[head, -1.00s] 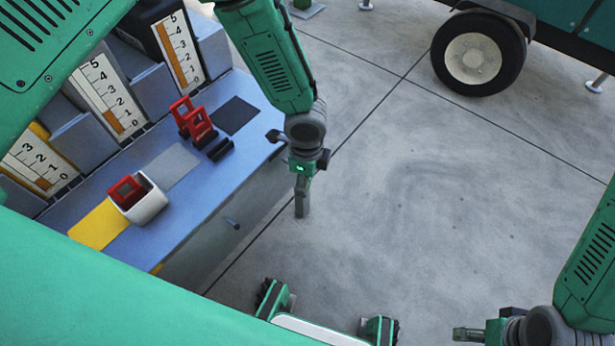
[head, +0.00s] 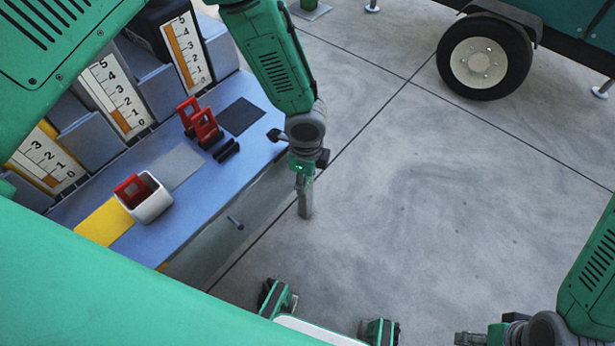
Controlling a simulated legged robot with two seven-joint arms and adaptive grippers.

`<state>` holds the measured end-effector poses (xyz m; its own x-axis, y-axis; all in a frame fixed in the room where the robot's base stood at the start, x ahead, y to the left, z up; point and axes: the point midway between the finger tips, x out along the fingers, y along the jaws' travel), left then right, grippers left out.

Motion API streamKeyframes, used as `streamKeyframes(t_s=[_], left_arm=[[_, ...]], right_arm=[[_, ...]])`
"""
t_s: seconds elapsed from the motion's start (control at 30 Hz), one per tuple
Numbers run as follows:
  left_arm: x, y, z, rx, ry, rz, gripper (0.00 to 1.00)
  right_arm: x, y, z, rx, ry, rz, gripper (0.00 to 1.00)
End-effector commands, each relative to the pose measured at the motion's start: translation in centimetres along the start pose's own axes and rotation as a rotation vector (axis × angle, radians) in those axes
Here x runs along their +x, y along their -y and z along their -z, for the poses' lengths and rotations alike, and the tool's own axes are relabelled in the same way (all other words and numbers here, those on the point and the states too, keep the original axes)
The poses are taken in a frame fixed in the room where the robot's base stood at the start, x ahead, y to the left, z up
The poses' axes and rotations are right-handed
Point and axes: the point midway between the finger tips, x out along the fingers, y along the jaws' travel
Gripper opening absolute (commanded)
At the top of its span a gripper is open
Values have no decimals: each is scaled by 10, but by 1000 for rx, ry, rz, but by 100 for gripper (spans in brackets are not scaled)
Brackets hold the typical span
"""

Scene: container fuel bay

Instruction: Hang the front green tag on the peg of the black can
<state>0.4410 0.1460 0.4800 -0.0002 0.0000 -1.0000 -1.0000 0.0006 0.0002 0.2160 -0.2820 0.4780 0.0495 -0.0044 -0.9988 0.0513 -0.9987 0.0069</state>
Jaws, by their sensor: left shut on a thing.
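My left gripper (head: 304,205) hangs pointing down over the grey floor, right of the blue-grey bench's edge. Its narrow grey fingers are together on something that I cannot make out. No green tag can be told apart in this view. A black can (head: 143,22) stands at the upper left behind a white gauge with an orange bar (head: 187,50). Its peg cannot be made out. My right gripper (head: 468,339) is at the bottom right, partly cut off by the lower edge, and its jaws are unclear.
The bench (head: 190,215) carries red pieces (head: 206,128), a black piece (head: 227,151), a white cup (head: 154,205) with a red piece (head: 131,188) inside, and black (head: 239,115), grey (head: 177,167) and yellow (head: 101,222) patches. A wheel (head: 484,62) stands upper right. The floor between is clear.

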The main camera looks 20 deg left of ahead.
Motion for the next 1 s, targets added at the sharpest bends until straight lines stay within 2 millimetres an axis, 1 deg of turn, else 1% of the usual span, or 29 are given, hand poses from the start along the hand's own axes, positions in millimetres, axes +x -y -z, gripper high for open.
streamKeyframes(t_s=[0.53,1.0], left_arm=[[-1,4,-11,0,-1,1,24],[-1,5,-13,0,0,0,24]], right_arm=[[-6,0,0,0,0,0,64],[-8,0,0,0,0,0,64]])
